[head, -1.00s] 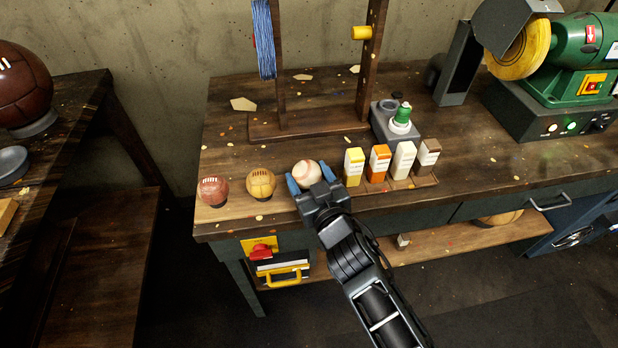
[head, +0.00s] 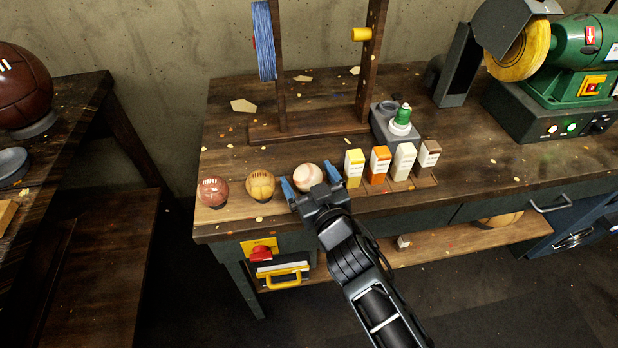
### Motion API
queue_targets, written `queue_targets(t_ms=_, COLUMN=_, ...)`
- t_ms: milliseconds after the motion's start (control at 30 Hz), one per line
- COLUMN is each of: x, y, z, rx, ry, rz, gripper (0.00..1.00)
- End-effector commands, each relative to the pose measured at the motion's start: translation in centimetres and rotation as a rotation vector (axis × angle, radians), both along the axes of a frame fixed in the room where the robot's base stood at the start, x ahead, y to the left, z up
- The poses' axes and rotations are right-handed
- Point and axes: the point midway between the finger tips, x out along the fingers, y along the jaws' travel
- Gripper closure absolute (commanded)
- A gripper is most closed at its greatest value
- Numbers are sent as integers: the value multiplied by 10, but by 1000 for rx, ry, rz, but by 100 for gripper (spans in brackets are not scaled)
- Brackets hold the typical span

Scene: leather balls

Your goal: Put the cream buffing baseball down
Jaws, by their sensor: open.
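The cream baseball (head: 307,177) sits on the workbench near its front edge, in line with two other balls. My gripper (head: 311,184) is open, with its blue fingertips apart on the near left and near right of the ball. The ball's lower part is hidden behind the gripper, so its contact with the bench cannot be seen fully.
A red-brown ball (head: 213,192) and a tan ball (head: 261,184) stand to the left. Several small cartons (head: 378,164) stand close on the right. The workbench (head: 225,150) is clear at back left.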

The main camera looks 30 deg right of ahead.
Motion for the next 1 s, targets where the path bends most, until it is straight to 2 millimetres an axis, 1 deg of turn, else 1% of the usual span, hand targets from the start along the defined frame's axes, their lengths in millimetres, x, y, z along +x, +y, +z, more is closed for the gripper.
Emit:
queue_targets(t_ms=67, x=-9, y=2, z=2, rx=3, ry=1, rz=1, gripper=6)
queue_targets(t_ms=167, x=-28, y=5, z=4, rx=4, ry=3, rz=1, gripper=6)
queue_targets(t_ms=400, x=-77, y=10, z=8, rx=1, ry=2, rz=1, gripper=6)
queue_targets(t_ms=600, x=-106, y=14, z=12, rx=1, ry=1, rz=1, gripper=6)
queue_targets(t_ms=800, x=-118, y=15, z=14, rx=-1, ry=1, rz=0, gripper=6)
queue_targets(t_ms=1000, x=-119, y=15, z=15, rx=-1, ry=0, rz=0, gripper=6)
